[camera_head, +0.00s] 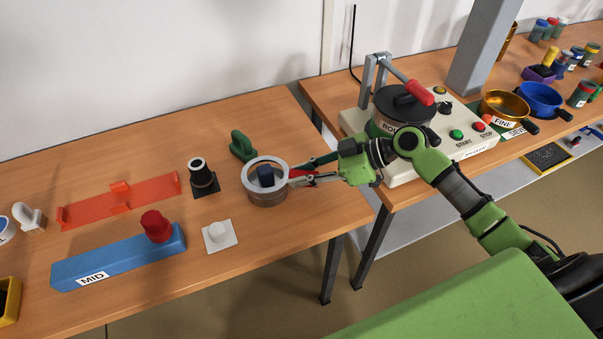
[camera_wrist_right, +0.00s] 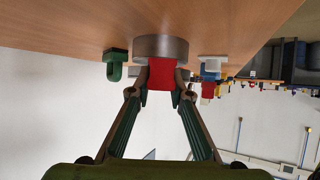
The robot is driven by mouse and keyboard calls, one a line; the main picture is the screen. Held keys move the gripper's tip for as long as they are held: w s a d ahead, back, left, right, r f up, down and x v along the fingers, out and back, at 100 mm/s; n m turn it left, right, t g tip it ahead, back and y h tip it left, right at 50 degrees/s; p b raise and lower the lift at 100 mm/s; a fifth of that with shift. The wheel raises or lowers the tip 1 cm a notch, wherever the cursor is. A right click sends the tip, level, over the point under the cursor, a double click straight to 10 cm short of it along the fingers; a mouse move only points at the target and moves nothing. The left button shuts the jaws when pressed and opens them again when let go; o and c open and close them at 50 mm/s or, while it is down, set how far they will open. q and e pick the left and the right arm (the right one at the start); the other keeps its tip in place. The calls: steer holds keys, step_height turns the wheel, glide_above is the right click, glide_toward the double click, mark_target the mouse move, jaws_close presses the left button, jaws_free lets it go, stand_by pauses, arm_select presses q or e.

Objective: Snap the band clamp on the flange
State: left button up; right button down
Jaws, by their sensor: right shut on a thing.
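A round grey metal ring (camera_head: 252,197), seemingly the band clamp or the flange with it, is on the table at the front of my right gripper. It also shows in the wrist view (camera_wrist_right: 160,45). A dark blue piece (camera_head: 265,176) is inside it. A red tab (camera_wrist_right: 161,74) projects from its side. My right gripper (camera_head: 292,178) reaches in from the right, its fingers shut on the red tab; the fingers also show in the wrist view (camera_wrist_right: 161,95). I cannot tell clamp and flange apart, or whether the band is latched. My left gripper is not in view.
A green handled piece (camera_head: 242,146) stands just behind the ring. A machine (camera_head: 455,150) stands right, past the table gap.

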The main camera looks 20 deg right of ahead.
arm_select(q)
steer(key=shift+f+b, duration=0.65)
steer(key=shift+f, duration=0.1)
arm_select(e)
steer(key=shift+f, duration=0.8)
steer(key=shift+f, duration=0.1)
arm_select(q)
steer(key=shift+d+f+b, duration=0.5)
arm_select(e)
steer(key=shift+f, duration=0.4)
steer(key=shift+f, duration=0.1)
steer(key=c, duration=1.8)
jaws_free()
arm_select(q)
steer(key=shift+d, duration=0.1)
